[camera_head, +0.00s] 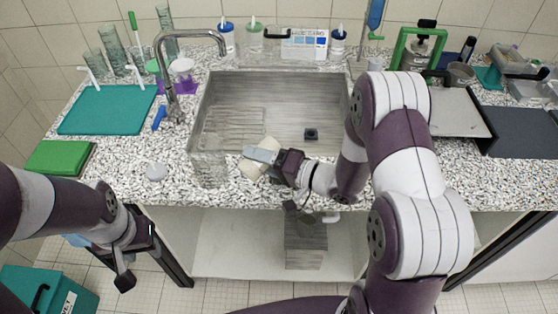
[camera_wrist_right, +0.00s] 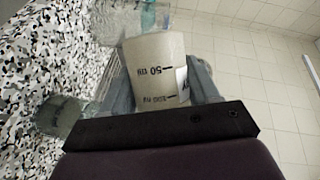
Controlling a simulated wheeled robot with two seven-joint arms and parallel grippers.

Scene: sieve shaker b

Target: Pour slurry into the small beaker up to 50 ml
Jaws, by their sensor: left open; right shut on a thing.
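My right gripper (camera_head: 262,155) is shut on a beige-looking beaker (camera_head: 250,168), held tilted above the counter's front edge by the sink. In the right wrist view this held beaker (camera_wrist_right: 158,68) shows black marks, including 50 ml, and sits between both fingers. A clear glass vessel (camera_head: 210,170) stands on the counter just left of it. Clear glass also shows beyond the held beaker's end in the wrist view (camera_wrist_right: 118,22). I cannot tell whether any liquid is flowing. My left gripper (camera_head: 102,262) is open and empty, low in front of the counter at left.
The steel sink (camera_head: 330,85) with a faucet (camera_head: 168,85) lies behind the held beaker. A small glass piece (camera_wrist_right: 60,116) shows at lower left in the wrist view. An open shelf (camera_head: 225,250) is below.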

